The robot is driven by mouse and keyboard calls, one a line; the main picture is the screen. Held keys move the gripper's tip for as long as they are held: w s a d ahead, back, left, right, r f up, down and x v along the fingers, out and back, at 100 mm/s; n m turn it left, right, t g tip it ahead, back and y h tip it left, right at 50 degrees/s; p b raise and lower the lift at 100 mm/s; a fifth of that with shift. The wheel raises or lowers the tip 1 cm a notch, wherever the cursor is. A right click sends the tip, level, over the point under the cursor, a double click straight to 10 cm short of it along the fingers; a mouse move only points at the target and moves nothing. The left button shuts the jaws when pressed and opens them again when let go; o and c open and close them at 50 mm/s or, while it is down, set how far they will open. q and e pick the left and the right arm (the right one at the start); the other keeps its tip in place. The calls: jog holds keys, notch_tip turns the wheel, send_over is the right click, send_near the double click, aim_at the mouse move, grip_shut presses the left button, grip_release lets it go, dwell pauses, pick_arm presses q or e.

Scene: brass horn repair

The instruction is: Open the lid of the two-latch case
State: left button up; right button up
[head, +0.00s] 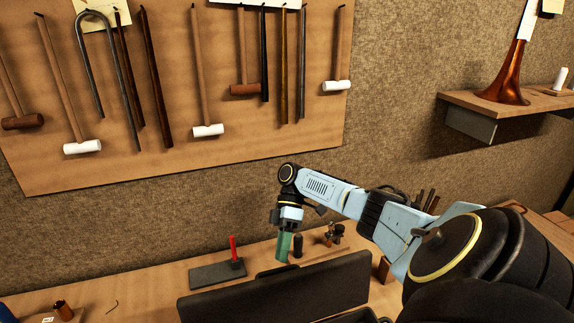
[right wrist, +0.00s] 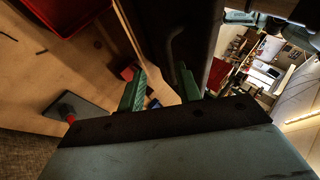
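The black case shows at the bottom of the head view as a long dark panel (head: 275,291) with a handle (head: 277,269) on its upper edge. The panel looks like the lid standing raised, but the rest of the case and its latches are out of view. In the right wrist view a dark panel (right wrist: 188,30) with a handle (right wrist: 174,46) lies just beyond the fingers. My right gripper (head: 284,247) points down just behind the panel's upper edge. Its green fingers (right wrist: 160,88) are apart with nothing visibly held. My left gripper is not in view.
A grey block (head: 217,274) with a red-handled tool (head: 233,250) is left of my right gripper. Small bottles and tools (head: 330,235) stand to its right. A red tray (right wrist: 68,12) shows in the wrist view. A pegboard (head: 180,90) of mallets hangs behind.

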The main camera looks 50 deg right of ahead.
jog(key=v, duration=1)
jog(key=shift+d, duration=0.15)
jog(key=shift+r, duration=0.15)
dwell(0.6)
